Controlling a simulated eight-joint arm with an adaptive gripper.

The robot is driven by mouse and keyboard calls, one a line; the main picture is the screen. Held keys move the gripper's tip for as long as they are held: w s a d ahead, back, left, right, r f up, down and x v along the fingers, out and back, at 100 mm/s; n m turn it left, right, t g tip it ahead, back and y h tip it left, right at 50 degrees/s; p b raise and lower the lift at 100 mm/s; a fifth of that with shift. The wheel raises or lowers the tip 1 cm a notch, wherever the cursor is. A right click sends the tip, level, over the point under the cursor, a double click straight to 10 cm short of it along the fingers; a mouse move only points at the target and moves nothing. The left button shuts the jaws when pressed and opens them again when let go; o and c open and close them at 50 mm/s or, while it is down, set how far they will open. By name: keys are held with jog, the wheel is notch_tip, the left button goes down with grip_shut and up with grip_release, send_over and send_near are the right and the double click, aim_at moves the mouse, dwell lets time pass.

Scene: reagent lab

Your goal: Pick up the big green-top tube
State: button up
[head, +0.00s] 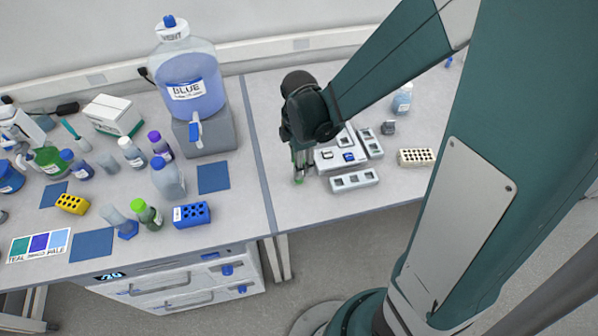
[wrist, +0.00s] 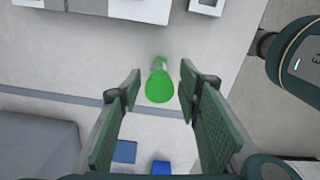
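A clear tube with a bright green top (wrist: 159,86) shows between the fingers of my gripper (wrist: 159,82) in the wrist view. There is a visible gap on each side of it, so the fingers are open. In the head view the green top (head: 299,181) shows just below my gripper (head: 300,163), over the right bench near its left seam.
Grey and white racks (head: 355,180) stand close right of my gripper. A beige rack (head: 416,157) is farther right. A large blue carboy (head: 187,82) on a grey stand is left of the seam. A green-capped bottle (head: 148,214) and a blue rack (head: 191,214) stand on the left bench.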

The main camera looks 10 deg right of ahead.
jog(key=shift+f, duration=1.7)
jog(key=shift+c, duration=0.2)
jog(key=c, duration=0.9)
